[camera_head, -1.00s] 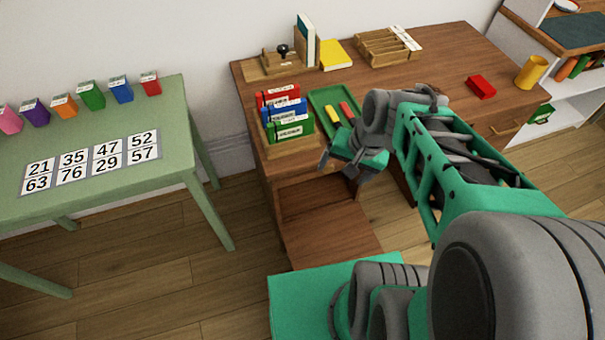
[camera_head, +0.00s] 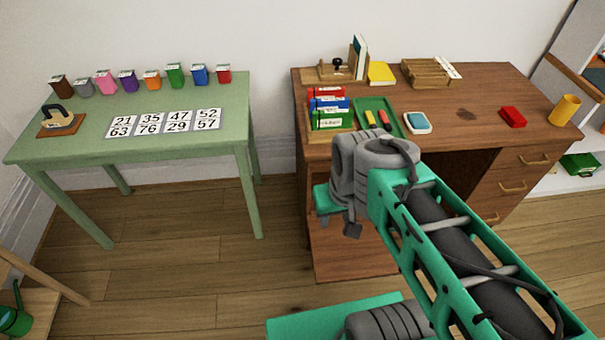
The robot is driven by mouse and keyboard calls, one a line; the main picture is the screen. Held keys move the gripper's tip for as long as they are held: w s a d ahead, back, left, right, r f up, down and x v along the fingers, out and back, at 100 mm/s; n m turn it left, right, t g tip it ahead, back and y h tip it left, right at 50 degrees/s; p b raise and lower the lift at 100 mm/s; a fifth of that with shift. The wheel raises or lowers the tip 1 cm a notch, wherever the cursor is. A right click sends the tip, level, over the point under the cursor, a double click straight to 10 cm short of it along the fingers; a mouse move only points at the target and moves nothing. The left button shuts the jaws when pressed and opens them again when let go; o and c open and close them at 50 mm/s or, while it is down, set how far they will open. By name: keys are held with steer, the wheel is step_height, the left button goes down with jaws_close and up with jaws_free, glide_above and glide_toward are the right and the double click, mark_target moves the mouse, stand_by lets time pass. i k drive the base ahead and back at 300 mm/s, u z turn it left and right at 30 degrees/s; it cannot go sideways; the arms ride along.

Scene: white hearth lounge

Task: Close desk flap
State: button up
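The wooden desk (camera_head: 470,85) stands at the right against the wall. Its brown flap (camera_head: 352,265) hangs open at the front of the left pedestal, extending out low above the floor. My gripper (camera_head: 325,205) is in front of the left pedestal, above the flap. My wrist and forearm hide much of the opening and the flap's right side. The fingertips are mostly hidden, so I cannot tell whether they are open or touch the flap.
A green table (camera_head: 60,150) with number cards (camera_head: 165,122) and several coloured boxes stands at the left. Books, a green tray (camera_head: 372,103), a red block (camera_head: 513,117) and a yellow cup (camera_head: 564,110) sit on the desktop. Floor between table and desk is clear.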

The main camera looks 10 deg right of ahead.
mark_target(337, 257)
steer(key=u, duration=1.4)
steer(key=i, duration=1.25)
steer(key=z, duration=3.8)
steer(key=k, duration=0.45)
steer(key=z, duration=0.15)
steer(key=i, duration=0.5)
